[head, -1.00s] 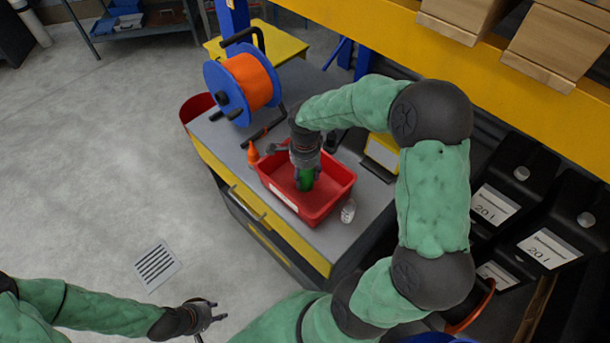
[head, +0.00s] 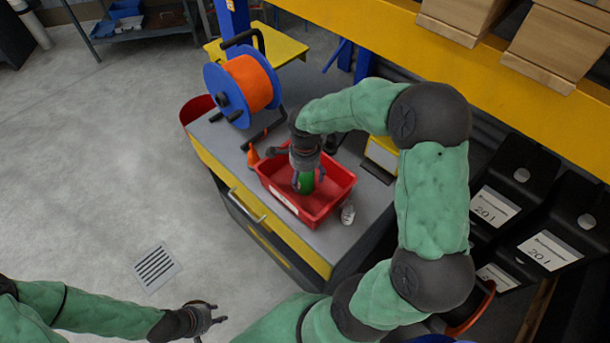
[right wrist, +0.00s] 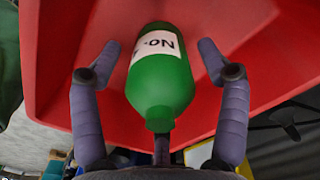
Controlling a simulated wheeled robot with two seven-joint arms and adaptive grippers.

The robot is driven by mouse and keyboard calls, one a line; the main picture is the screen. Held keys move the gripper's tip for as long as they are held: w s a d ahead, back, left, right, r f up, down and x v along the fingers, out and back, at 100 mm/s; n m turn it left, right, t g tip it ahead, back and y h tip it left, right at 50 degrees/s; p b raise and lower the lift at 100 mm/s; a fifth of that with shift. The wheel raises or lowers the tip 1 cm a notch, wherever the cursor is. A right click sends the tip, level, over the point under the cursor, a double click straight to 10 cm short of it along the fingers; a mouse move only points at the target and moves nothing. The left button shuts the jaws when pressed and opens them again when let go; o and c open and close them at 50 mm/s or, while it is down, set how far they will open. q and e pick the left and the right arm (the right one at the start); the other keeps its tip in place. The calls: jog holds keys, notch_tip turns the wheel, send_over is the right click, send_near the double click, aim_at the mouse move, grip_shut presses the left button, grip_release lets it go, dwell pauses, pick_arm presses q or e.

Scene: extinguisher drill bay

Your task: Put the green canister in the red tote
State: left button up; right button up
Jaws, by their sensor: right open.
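The red tote (head: 334,198) stands on the grey top of a workbench, and its red floor and walls fill most of the right wrist view (right wrist: 60,70). The green canister (head: 306,183) is inside the tote; in the right wrist view it is a green bottle (right wrist: 160,88) with a white label. My right gripper (head: 306,172) reaches down into the tote over the canister. In the right wrist view its fingers (right wrist: 157,62) are spread on either side of the canister with gaps. My left gripper (head: 212,312) is low at the left, away from the bench, with its fingers apart.
A blue reel with orange cable (head: 246,84) stands at the bench's far left. An orange bottle (head: 253,156) is beside the tote's left corner, and a small clear bottle (head: 348,214) is at its right. Black containers (head: 500,205) stand at right under a yellow shelf beam (head: 540,75).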

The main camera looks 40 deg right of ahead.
notch_tip(320, 180, up, 12)
jog(key=p, duration=0.3)
dwell(0.4)
